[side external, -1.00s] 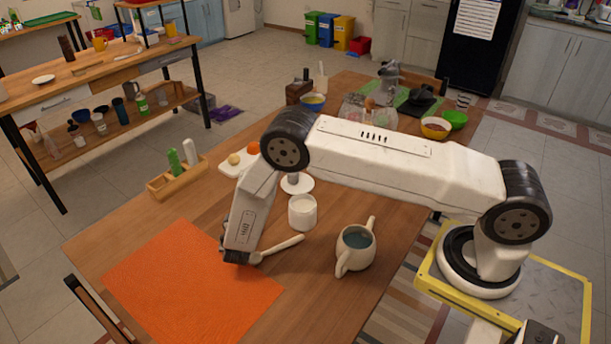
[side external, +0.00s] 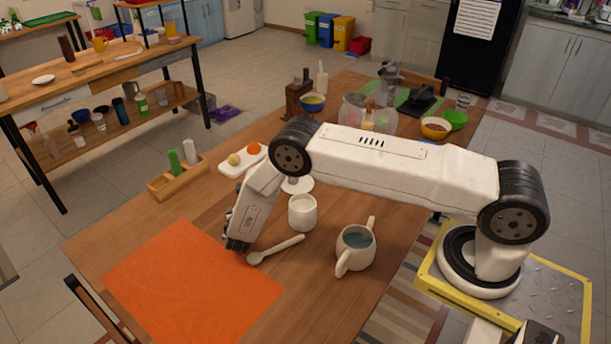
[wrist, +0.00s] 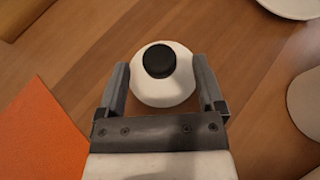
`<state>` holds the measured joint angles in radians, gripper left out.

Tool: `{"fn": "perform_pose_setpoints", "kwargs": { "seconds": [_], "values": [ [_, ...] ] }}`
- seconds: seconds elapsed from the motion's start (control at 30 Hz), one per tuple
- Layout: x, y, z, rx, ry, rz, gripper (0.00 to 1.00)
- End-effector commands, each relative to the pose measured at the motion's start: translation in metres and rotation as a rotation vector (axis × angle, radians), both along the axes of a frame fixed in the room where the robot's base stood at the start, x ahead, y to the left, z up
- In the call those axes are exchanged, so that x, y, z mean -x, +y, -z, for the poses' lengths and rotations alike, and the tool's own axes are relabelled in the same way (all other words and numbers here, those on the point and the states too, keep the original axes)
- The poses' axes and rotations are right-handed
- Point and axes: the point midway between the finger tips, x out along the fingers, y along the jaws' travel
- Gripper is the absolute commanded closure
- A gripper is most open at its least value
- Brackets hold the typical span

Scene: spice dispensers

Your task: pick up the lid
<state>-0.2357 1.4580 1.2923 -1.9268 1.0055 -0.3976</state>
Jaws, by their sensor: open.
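The lid (wrist: 150,90) is round and white with a black knob (wrist: 159,60) on top, lying on the wooden table in the wrist view. My gripper (wrist: 160,82) is open, with one finger on either side of the lid's near part. In the side view my gripper (side external: 238,243) is low over the table, and the lid is hidden there.
An orange mat (side external: 190,285) lies in front of my gripper. A white spoon (side external: 276,249), a white jar (side external: 302,212) and a teapot-like pot (side external: 355,247) with blue-grey contents stand to its right. A wooden holder (side external: 178,180) with green and white shakers is at the left edge.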

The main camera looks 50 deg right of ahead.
Motion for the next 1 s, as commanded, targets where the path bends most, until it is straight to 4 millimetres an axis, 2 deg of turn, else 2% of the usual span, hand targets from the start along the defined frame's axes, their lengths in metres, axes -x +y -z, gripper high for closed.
{"fn": "perform_pose_setpoints", "kwargs": {
  "seconds": [0.3,0.8,0.83,1.0],
  "values": [
    [-0.014,-0.015,0.009,0.0,0.0,0.0,0.13],
    [-0.015,-0.015,0.009,0.0,0.0,0.0,0.13],
    [-0.015,-0.015,0.009,0.0,0.0,0.0,0.16],
    [-0.015,-0.015,0.009,0.0,0.0,0.0,0.7]
  ]
}}
